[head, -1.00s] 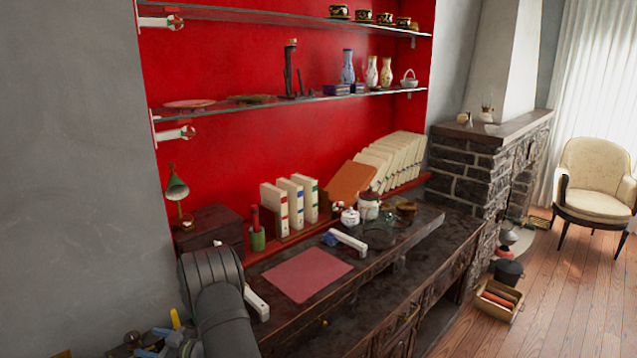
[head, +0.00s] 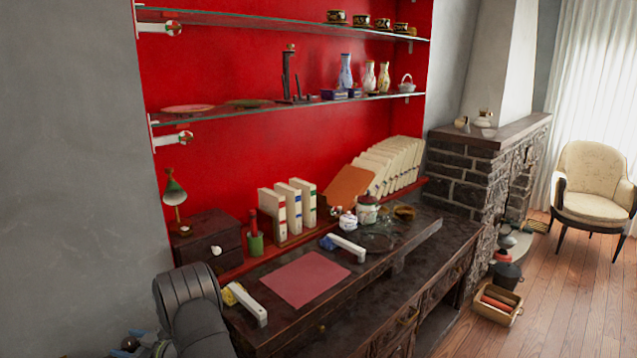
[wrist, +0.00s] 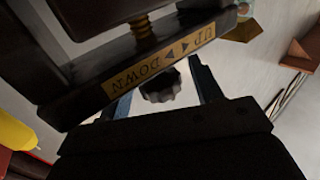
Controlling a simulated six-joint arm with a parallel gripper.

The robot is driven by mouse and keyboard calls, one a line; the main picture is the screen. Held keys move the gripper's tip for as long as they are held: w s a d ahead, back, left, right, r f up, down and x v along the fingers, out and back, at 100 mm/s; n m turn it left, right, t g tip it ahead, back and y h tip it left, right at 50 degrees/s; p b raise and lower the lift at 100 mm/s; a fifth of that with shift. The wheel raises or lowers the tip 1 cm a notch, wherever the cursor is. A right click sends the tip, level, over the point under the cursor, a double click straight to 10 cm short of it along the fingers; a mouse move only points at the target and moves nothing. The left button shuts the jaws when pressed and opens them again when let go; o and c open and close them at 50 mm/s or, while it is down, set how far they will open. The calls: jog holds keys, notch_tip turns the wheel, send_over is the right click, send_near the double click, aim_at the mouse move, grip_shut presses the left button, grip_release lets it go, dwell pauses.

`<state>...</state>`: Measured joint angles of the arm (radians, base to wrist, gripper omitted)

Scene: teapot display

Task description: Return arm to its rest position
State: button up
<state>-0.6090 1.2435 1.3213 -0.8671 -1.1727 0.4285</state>
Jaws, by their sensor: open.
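My arm's dark, rounded link (head: 190,305) is at the lower left of the head view, in front of the desk's left end. My gripper is out of sight there. In the wrist view my gripper (wrist: 160,84) is open, with two bluish fingers spread apart. Nothing is visibly held. A dark bar with a gold "UP / DOWN" label (wrist: 165,62) and a dark ridged knob (wrist: 160,90) show by the fingers. I cannot tell whether they touch.
The dark desk (head: 345,300) holds a red mat (head: 305,279), a white-handled item with yellow (head: 245,303), books (head: 290,205), a small white pot (head: 348,221) and a lidded jar (head: 367,209). Glass shelves (head: 240,112) hang above. Floor at right is mostly clear.

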jog(key=s+d, duration=0.3)
jog(key=d, duration=1.4)
jog(key=w+a, duration=0.1)
jog(key=a, duration=0.5)
jog(key=w+a, duration=0.1)
jog(key=a, duration=0.5)
jog(key=w+a, duration=0.1)
jog(key=a, duration=0.4)
jog(key=shift+a, duration=0.4)
jog(key=shift+d+m+t, duration=0.2)
jog(key=shift+m+t, duration=0.1)
jog(key=shift+t, duration=0.1)
jog(key=shift+m+t+h, duration=0.7)
jog(key=shift+m+t, duration=0.5)
jog(key=shift+t, duration=0.6)
jog(key=v, duration=1.7)
jog(key=shift+w+a+r+n+g+y, duration=0.15)
jog(key=shift+w+a+n+g+y, duration=0.35)
jog(key=shift+w+a+g, duration=0.45)
jog(key=shift+w+a+r+n+g+y, duration=0.1)
jog(key=shift+w+a+n+g+y, duration=0.2)
jog(key=shift+w+a+n+g, duration=0.6)
jog(key=shift+s+a+m, duration=0.15)
jog(key=shift+s+m, duration=0.15)
jog(key=shift+c, duration=0.5)
